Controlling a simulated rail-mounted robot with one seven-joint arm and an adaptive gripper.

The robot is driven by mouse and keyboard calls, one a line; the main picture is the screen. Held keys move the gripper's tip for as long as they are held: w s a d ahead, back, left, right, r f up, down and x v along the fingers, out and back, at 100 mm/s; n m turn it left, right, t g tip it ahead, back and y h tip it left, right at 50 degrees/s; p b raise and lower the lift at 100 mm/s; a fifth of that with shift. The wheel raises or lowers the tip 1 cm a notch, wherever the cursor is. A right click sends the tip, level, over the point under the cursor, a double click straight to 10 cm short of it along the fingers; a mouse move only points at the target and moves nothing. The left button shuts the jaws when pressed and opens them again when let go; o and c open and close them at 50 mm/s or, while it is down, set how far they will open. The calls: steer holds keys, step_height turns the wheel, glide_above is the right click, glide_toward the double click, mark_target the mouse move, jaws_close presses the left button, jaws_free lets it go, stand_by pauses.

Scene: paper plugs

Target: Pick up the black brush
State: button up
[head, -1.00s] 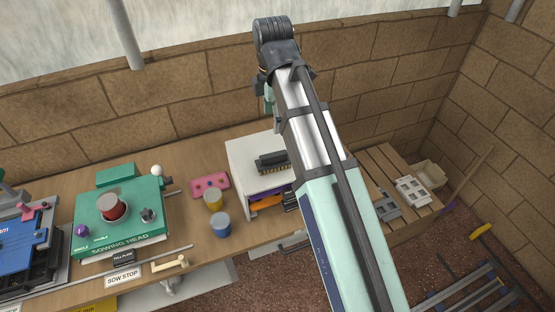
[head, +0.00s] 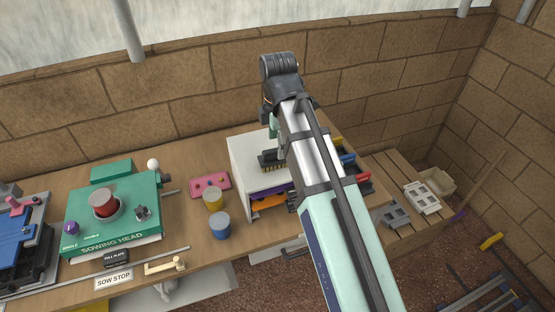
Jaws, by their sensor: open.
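The black brush (head: 268,163) lies on top of the white cabinet (head: 243,155) on the bench, with pale bristles along its near edge. In the head view its right end is close to my arm's outline and partly covered by it. My arm rises across the view from the lower right, bends at a dark joint at the top, and a teal part hangs down behind it above the brush. My gripper cannot be made out; it is hidden behind my arm. I cannot tell how far it is from the brush.
The cabinet's open front holds an orange-handled tool (head: 268,202). Coloured bins (head: 350,160) stand right, behind my arm.

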steer(key=shift+f+p, duration=1.05)
steer(key=shift+f, duration=1.75)
steer(key=c, duration=1.3)
